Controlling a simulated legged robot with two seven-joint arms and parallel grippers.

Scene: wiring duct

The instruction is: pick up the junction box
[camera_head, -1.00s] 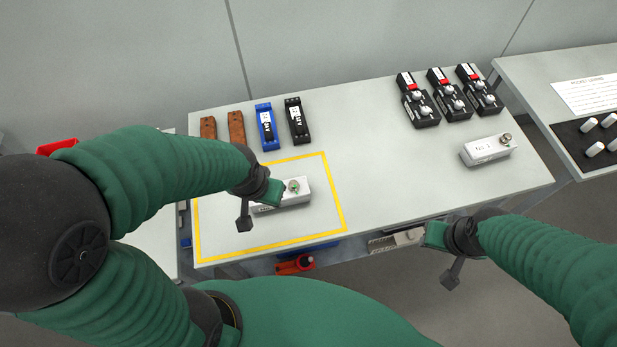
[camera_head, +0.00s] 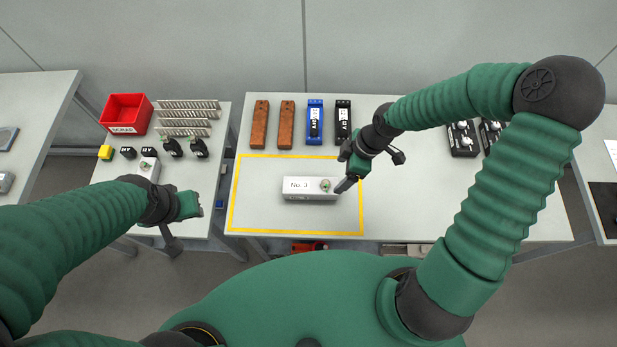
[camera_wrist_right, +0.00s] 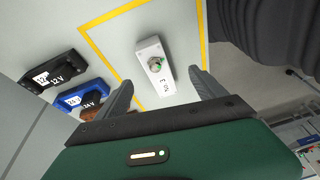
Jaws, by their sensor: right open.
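A grey-white junction box (camera_head: 303,189) marked "No. 3" lies inside the yellow-outlined area of the middle table, with a round fitting on its top at the right end. My right gripper (camera_head: 346,184) is open by the box's right end. In the right wrist view the box (camera_wrist_right: 150,52) shows beyond the two spread fingers (camera_wrist_right: 159,88), with nothing between them. My left gripper (camera_head: 190,206) is at the near right edge of the left table, well apart from the box; its fingers do not show clearly.
Two brown bars (camera_head: 260,126), a blue module (camera_head: 314,124) and a black module (camera_head: 343,124) stand behind the yellow outline (camera_head: 292,157). A red scrap bin (camera_head: 127,110), metal strips and small parts occupy the left table. More black devices (camera_head: 462,138) stand right, partly behind my right arm.

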